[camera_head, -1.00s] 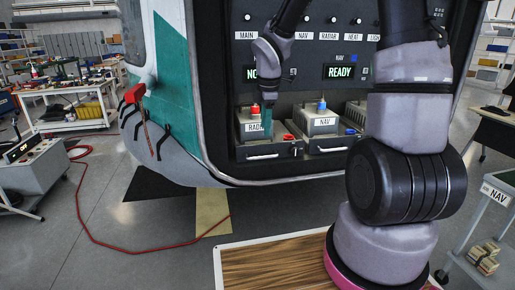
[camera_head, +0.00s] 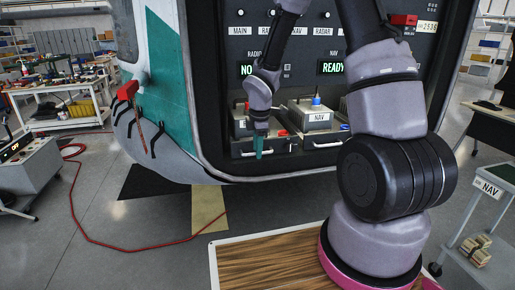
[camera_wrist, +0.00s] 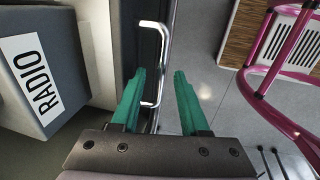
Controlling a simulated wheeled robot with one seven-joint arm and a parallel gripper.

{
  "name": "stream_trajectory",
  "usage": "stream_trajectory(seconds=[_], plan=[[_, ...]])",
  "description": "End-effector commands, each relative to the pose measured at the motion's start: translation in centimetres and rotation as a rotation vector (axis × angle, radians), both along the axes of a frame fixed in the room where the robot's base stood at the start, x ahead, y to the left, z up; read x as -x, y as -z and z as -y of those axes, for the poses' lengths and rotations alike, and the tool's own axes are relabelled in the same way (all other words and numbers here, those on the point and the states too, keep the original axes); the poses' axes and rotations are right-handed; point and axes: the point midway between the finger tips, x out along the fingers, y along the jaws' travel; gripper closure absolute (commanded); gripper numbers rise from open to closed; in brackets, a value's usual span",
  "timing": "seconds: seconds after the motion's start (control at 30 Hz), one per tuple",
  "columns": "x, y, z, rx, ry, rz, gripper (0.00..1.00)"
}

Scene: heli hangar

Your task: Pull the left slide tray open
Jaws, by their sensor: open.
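The left slide tray (camera_head: 240,147) is in the lower left of the dark panel in the head view, and looks pushed in. A grey RADIO unit (camera_wrist: 25,115) sits on it, large at the left of the wrist view. The tray's pale bar handle (camera_wrist: 165,50) stands upright in the wrist view picture. My gripper (camera_wrist: 159,78) is open with teal fingers, one on each side of the handle's lower part. I cannot tell whether either finger touches it. In the head view my gripper (camera_head: 259,150) is in front of the tray and hides part of it.
The right slide tray (camera_head: 320,140) with the NAV unit (camera_head: 308,117) is just to the right. A red hose (camera_head: 80,215) lies on the floor at left. A NAV-labelled cart (camera_head: 487,188) stands at right. A wood-topped platform (camera_head: 270,265) is in front.

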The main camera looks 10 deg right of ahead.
Motion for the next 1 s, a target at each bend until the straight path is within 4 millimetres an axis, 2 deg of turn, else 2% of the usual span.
stream_trajectory(seconds=[0.1, 0.13, 0.2, 0.23, 1.0], plan=[[-0.01, -0.02, -0.01, 0.0, 0.0, 0.0, 0.55], [-0.01, -0.02, -0.01, 0.0, 0.0, 0.0, 0.63], [0.0, -0.03, -0.01, 0.0, 0.0, 0.0, 0.9], [0.0, -0.03, -0.01, 0.0, 0.0, 0.0, 1.0], [0.0, -0.06, -0.03, 0.0, 0.0, 0.0, 1.0]])
